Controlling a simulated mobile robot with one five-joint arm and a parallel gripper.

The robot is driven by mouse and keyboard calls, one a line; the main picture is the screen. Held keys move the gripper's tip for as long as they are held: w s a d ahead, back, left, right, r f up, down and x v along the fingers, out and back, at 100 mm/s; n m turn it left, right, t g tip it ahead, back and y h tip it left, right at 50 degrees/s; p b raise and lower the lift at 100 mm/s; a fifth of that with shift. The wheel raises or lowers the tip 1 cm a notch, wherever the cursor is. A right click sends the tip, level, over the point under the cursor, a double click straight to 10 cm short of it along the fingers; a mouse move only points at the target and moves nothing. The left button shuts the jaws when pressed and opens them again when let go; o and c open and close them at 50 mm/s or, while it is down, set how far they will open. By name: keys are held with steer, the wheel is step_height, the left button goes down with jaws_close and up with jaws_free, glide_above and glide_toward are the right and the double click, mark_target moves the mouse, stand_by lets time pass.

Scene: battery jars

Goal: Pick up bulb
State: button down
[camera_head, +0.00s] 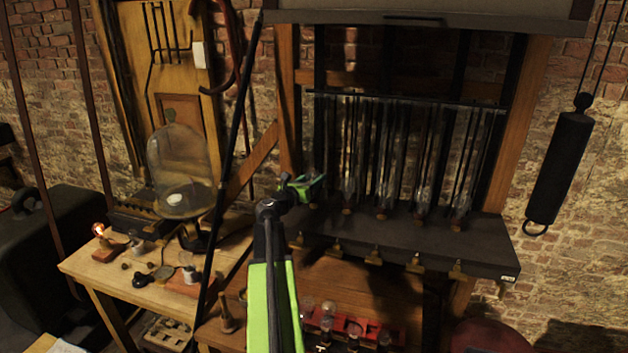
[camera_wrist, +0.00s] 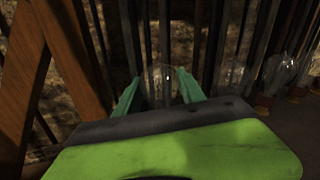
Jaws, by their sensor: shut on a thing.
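My gripper (camera_head: 308,184) is at the left end of the dark shelf in the head view, beside the row of glass tubes. In the wrist view my gripper (camera_wrist: 158,92) is shut on a clear glass bulb (camera_wrist: 160,78), which sits between its two green fingers. The bulb's lower part is hidden behind the gripper body. In the head view the held bulb is too small and dark to make out clearly.
The dark shelf (camera_head: 420,243) carries several glass tubes to the right of my gripper. More bulbs stand in a red holder (camera_head: 372,328) below. A wooden brace (camera_head: 252,158) is close on the left. A glass dome (camera_head: 180,165) stands on the left table.

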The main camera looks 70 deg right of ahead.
mark_target(313, 170)
step_height(313, 170, up, 3)
steer(key=p, duration=0.2)
steer(key=shift+r+p, duration=0.2)
steer(key=shift+p, duration=0.1)
steer(key=s+a+r+p, duration=0.6)
steer(key=s, duration=0.4)
steer(key=shift+r+p, duration=0.3)
steer(key=shift+p, duration=0.05)
